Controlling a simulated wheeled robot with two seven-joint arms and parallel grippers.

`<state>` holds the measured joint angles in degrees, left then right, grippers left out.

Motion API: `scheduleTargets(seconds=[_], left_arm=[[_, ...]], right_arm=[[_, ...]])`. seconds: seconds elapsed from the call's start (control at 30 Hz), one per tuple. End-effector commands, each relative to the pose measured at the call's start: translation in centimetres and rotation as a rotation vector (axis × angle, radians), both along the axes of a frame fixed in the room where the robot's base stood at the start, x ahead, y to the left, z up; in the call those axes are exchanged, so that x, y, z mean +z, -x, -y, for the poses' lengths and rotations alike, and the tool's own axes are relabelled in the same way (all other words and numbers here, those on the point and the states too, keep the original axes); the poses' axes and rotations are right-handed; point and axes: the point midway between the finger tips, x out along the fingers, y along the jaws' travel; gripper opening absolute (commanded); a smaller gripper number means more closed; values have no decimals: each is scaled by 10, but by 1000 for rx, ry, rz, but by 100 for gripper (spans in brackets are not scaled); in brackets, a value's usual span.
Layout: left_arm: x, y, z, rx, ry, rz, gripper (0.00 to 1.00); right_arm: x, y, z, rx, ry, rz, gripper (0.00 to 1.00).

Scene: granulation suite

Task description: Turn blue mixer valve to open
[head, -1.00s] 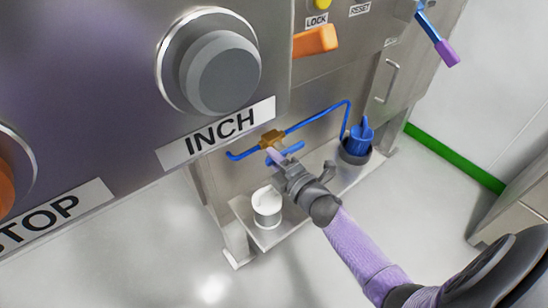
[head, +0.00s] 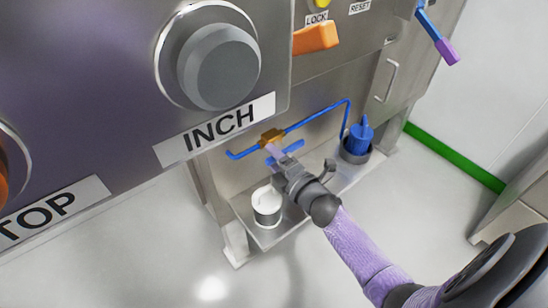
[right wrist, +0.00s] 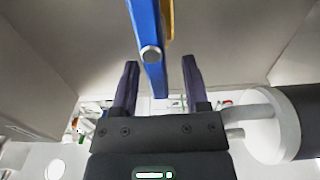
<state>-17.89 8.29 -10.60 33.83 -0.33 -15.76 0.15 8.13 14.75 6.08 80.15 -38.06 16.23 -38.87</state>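The mixer valve has a brass body (head: 271,137) on a thin blue pipe along the lower steel wall, with a blue lever handle (head: 291,151) just below it. My right gripper (head: 276,153) is at the handle and hides part of it. In the right wrist view, the blue handle (right wrist: 146,25) with a round bolt runs down between the two dark fingers of my right gripper (right wrist: 160,75). The fingers stand apart, with a gap visible on each side of the handle. My left gripper is not in view.
A white cup (head: 267,208) stands on the steel ledge under my right gripper. A blue pump-like part (head: 357,140) sits right of the valve. The large INCH button (head: 217,66) and an orange lever (head: 316,39) are on the panel above. Floor at the right is clear.

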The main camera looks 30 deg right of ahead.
Motion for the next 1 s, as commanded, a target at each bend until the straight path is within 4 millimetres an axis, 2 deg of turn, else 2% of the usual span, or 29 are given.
scheduleTargets(seconds=[0.17,0.27,0.5,0.6,0.73,1.0], left_arm=[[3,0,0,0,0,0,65],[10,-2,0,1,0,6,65],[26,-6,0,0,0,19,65],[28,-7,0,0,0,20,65],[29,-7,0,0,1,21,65],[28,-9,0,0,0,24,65]], right_arm=[[2,5,0,0,-1,1,59],[3,22,2,-1,-2,0,59],[3,78,6,-1,-1,-1,59],[2,92,7,-1,-2,-1,59],[1,99,8,0,-1,1,59],[0,99,8,0,0,0,59]])
